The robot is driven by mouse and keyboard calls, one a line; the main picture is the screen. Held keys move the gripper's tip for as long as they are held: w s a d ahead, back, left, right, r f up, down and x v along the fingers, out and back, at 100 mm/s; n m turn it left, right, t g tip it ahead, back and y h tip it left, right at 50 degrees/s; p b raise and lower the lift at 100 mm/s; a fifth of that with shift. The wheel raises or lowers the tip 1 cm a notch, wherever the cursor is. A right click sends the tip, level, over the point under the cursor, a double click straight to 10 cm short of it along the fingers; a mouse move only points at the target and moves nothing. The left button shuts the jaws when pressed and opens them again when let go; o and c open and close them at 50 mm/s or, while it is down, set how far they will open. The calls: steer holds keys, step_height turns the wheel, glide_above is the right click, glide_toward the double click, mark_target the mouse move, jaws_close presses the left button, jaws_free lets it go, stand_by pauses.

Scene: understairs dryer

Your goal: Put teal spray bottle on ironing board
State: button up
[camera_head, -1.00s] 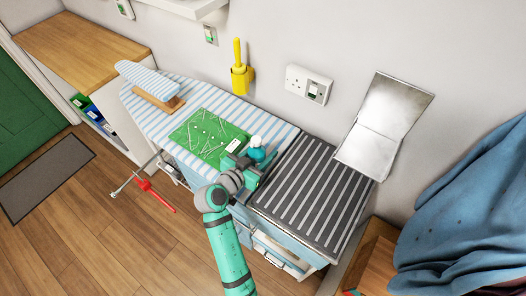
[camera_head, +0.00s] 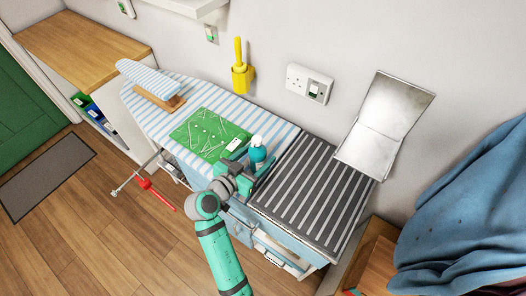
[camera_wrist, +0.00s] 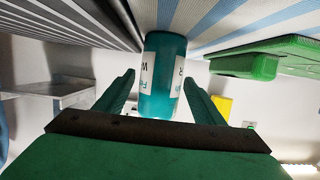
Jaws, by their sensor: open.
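The teal spray bottle (camera_head: 257,155) stands upright at the right end of the blue-and-white striped ironing board (camera_head: 275,130), close to the dark ribbed surface. My gripper (camera_head: 258,177) is at the near side of the bottle, at the board's front edge. In the wrist view my gripper (camera_wrist: 160,98) is open, with one finger on each side of the teal bottle (camera_wrist: 163,80) and gaps between. The bottle has a white label. Its foot is partly hidden by the gripper in the head view.
A green mat (camera_head: 190,139) with pale lines lies left of the bottle. The dark ribbed top (camera_head: 318,190) adjoins on the right. A sleeve board (camera_head: 150,80) stands at the far left. A yellow holder (camera_head: 241,77) hangs on the wall.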

mark_target(253, 162)
steer(key=v, duration=0.8)
steer(key=shift+s+a+r, duration=0.1)
steer(key=shift+s, duration=0.1)
steer(key=shift+s, duration=0.1)
